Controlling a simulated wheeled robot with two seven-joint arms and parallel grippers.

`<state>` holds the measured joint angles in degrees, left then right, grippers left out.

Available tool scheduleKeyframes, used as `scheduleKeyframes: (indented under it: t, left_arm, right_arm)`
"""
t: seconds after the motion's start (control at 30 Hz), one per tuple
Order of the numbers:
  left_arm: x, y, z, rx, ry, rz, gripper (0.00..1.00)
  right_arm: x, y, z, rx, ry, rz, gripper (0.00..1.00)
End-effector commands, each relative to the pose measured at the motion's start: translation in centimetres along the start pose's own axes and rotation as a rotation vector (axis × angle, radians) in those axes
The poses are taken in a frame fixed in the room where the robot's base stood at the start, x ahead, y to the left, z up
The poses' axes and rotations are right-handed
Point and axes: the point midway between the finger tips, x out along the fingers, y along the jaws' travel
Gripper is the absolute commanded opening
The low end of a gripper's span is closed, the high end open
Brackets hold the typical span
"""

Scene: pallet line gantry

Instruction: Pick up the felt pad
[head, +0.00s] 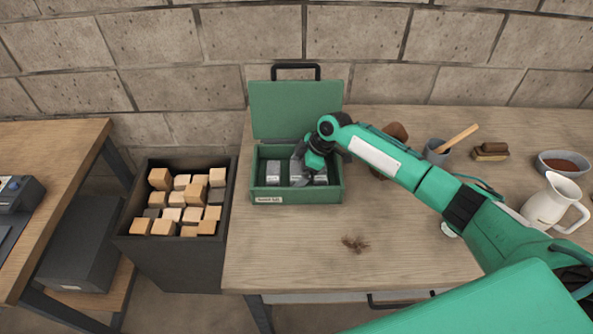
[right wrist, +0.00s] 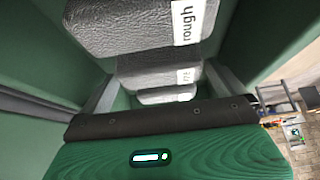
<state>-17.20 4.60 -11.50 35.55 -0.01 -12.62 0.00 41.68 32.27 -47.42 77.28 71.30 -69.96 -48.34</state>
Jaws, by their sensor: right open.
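An open green box (head: 268,195) stands on the workbench with its lid raised against the wall. Several grey textured pads lie in it, one at its left (head: 273,169) and one at its right (head: 320,180). My right gripper (head: 299,172) is open and reaches down into the box. In the right wrist view, its fingers (right wrist: 161,92) stand on either side of a grey pad (right wrist: 150,72) with a white label I cannot read. A nearer pad (right wrist: 125,27) is labelled "rough". A third pad (right wrist: 165,96) lies beyond. I cannot tell which is the felt pad. My left gripper is out of view.
A dark bin (head: 180,262) of wooden blocks stands left of the workbench (head: 290,255). A twig-like tuft (head: 354,243) lies in front of the box.

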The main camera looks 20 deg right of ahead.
Motion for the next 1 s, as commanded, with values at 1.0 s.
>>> scheduleKeyframes:
  t: [1.0]
  left_arm:
    - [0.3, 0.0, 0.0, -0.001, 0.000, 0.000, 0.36]
  right_arm:
    - [-0.5, 0.1, -0.7, -0.002, 0.001, 0.002, 0.64]
